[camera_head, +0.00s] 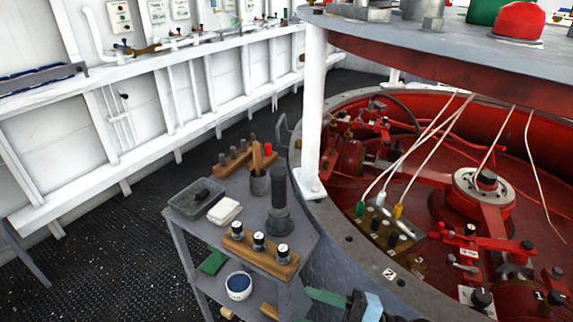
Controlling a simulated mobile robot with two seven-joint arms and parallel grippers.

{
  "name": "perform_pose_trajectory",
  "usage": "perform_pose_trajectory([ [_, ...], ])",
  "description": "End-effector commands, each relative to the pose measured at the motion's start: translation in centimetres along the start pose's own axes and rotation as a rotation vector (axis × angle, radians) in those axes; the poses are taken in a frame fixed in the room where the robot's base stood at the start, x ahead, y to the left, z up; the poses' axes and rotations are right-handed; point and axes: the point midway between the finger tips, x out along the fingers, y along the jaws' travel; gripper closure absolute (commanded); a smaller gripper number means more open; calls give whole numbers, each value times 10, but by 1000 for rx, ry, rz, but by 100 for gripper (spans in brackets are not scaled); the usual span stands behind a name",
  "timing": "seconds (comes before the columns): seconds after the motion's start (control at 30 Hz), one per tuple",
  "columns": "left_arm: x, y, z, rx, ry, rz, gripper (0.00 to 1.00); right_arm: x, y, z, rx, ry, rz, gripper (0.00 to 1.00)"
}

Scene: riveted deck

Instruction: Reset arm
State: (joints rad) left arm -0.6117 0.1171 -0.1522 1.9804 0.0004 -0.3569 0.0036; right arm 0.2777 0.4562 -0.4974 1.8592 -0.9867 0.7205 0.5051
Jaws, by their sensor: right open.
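My right gripper (354,303) shows only in part at the bottom edge, right of the grey cart. I see dark parts and a light blue block there; most of it is cut off by the frame. It is open, and I see nothing held in it. It is in front of the round machine's grey rim (376,270). My left gripper and left arm are not in view.
The grey cart (205,235) carries a grey tray (190,208), white cloth (225,211), dark cylinder (279,205) and wooden block with three knobs (262,262). A white post (314,110) rises beside the red machine interior (420,165). Dark floor (110,265) is clear at left.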

Motion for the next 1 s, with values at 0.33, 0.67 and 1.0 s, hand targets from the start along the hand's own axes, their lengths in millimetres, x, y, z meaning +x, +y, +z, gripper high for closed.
perform_pose_trajectory([
  [0.33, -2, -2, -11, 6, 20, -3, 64, -96, -56, 49, 520, -600, 531, 54],
  [0.67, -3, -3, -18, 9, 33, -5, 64, -212, -205, 26, 1030, -1185, 621, 54],
  [1.0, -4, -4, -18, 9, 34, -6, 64, -239, -253, -2, 1193, -1333, 592, 54],
])
